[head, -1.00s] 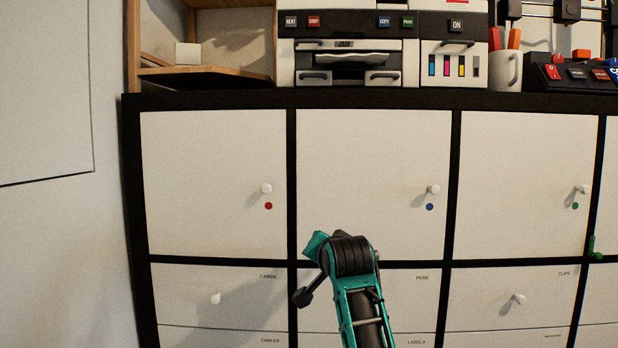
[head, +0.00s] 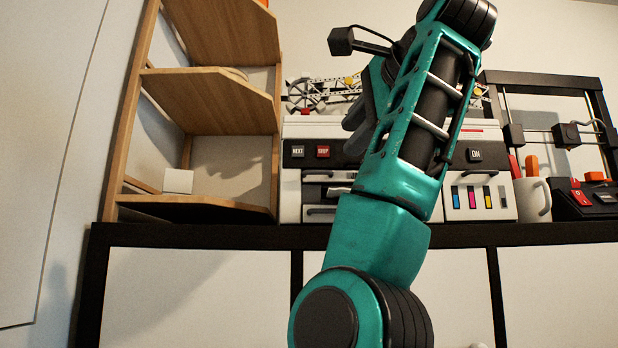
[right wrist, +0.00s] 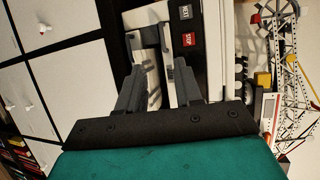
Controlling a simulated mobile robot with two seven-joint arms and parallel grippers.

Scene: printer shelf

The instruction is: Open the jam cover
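The white and dark grey printer (head: 291,190) stands on top of the black-framed cabinet. In the right wrist view the printer front is turned sideways, and the cover's handle (right wrist: 165,35) shows beyond the fingers. My right gripper (head: 358,112) is raised in front of the printer, partly behind its own arm. In the right wrist view its two grey fingers (right wrist: 158,80) are apart with nothing between them. My left gripper is out of view.
A wooden shelf unit (head: 220,105) stands left of the printer. White cabinet doors (head: 180,300) lie below.

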